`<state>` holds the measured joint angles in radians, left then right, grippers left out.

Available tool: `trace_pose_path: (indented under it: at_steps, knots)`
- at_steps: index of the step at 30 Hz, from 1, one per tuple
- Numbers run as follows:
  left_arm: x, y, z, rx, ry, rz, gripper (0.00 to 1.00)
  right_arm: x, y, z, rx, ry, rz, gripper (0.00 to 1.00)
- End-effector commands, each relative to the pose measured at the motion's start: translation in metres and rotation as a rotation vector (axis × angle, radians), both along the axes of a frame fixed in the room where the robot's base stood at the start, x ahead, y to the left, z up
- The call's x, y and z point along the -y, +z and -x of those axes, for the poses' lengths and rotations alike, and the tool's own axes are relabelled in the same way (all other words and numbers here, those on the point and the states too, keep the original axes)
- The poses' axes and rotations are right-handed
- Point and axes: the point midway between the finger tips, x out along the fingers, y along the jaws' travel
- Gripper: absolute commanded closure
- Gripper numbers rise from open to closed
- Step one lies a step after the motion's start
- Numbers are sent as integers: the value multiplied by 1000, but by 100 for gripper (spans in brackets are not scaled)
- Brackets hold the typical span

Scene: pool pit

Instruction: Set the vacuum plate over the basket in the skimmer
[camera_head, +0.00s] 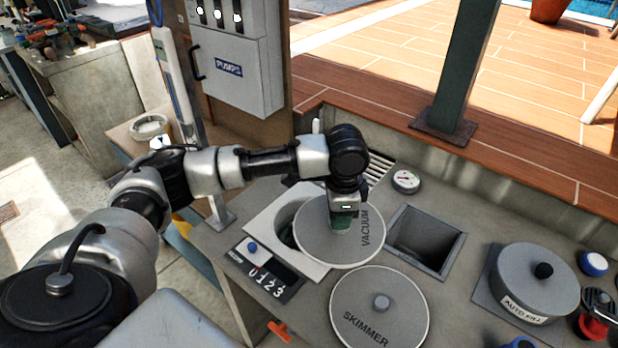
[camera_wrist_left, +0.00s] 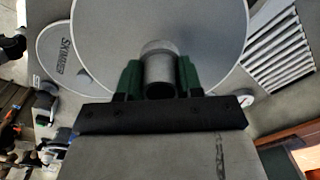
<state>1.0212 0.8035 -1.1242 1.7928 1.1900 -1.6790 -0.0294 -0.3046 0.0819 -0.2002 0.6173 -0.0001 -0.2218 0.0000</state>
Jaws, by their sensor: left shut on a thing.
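The vacuum plate (camera_head: 310,232) is a grey disc marked VACUUM. My left gripper (camera_head: 341,222) is shut on its central stub and holds it over the right part of the round skimmer opening (camera_head: 285,215). In the left wrist view the green fingers (camera_wrist_left: 160,80) close on the grey stub of the plate (camera_wrist_left: 110,40). The plate hides much of the opening; a little dark green shows inside, perhaps the basket, but I cannot tell clearly. The skimmer lid (camera_head: 380,325), marked SKIMMER, lies on the counter in front. My right gripper is not in view.
A square open pit (camera_head: 425,240) is right of the plate, with a round gauge (camera_head: 405,181) behind it. The AUTO FILL lid (camera_head: 535,285) stands further right. A counter display (camera_head: 265,280) is at the front left. A green post (camera_head: 465,70) rises behind.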

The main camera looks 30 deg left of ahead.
Motion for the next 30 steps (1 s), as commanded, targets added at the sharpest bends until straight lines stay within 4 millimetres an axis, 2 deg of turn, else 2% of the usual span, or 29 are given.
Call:
trace_pose_path:
  at_steps: [1,5,12,18,24,30]
  knots:
    - [-6,6,-5,-5,-78,1,93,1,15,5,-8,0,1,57]
    - [-23,4,-18,-5,-315,1,93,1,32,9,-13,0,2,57]
    - [-57,-5,-32,-6,-729,1,93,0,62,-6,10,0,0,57]
    - [-82,-14,-36,-7,-999,1,93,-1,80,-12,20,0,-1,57]
    - [-97,-21,-35,-6,-1156,-2,93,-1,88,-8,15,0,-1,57]
    - [-101,-26,-35,-3,-1204,-3,93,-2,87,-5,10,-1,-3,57]
